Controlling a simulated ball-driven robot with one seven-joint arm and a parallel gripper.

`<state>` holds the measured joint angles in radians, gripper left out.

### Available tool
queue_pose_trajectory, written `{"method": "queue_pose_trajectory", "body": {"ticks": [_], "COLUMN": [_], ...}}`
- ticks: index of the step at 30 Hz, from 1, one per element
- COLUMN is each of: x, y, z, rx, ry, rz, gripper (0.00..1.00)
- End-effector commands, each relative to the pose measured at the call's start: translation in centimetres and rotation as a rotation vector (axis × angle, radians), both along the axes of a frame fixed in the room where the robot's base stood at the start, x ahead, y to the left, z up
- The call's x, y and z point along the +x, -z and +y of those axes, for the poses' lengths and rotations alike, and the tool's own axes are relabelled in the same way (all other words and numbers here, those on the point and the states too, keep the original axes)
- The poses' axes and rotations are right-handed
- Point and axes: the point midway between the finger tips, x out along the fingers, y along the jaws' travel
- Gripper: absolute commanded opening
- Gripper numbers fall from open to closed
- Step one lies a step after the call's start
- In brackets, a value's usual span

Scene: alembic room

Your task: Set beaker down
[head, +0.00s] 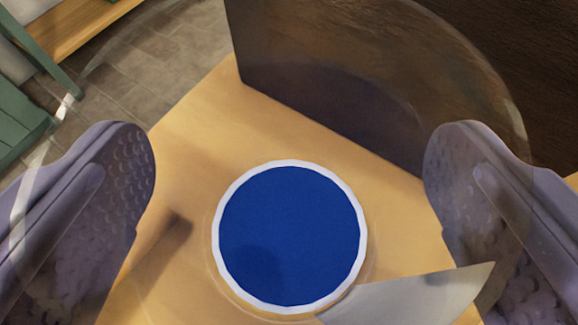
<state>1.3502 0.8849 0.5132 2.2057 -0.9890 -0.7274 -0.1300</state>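A clear glass beaker fills the middle of the view, and I look down into it. Its wide, faint rim (470,52) arcs across the top, and a fainter ring shows low around a blue disc. The blue disc with a white edge (291,237) lies on the wooden table (190,150), seen through the glass. My gripper (290,165) has its two grey fingers wide apart, one on each side of the beaker. I cannot tell whether the fingers touch the glass, or whether the beaker's base rests on the disc.
A dark upright panel (320,95) stands on the table behind the disc. A pale, flat, pointed sheet (415,300) lies at the lower right, close to the disc. Beyond the table are a tiled floor (150,60) and green furniture (18,120) at the left.

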Motion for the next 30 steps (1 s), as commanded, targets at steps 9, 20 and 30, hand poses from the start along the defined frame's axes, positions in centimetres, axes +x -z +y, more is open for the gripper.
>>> {"method": "queue_pose_trajectory", "body": {"ticks": [9, 20, 30], "x": [0.0, -0.8, -7.7], "y": [0.2, -0.6, -4.2], "z": [0.0, -0.1, -0.4], "rx": [0.000, 0.000, 0.000], "ry": [-0.001, 0.000, 0.002], "rz": [0.000, 0.001, 0.001], "gripper": [1.00, 1.00, 1.00]}}
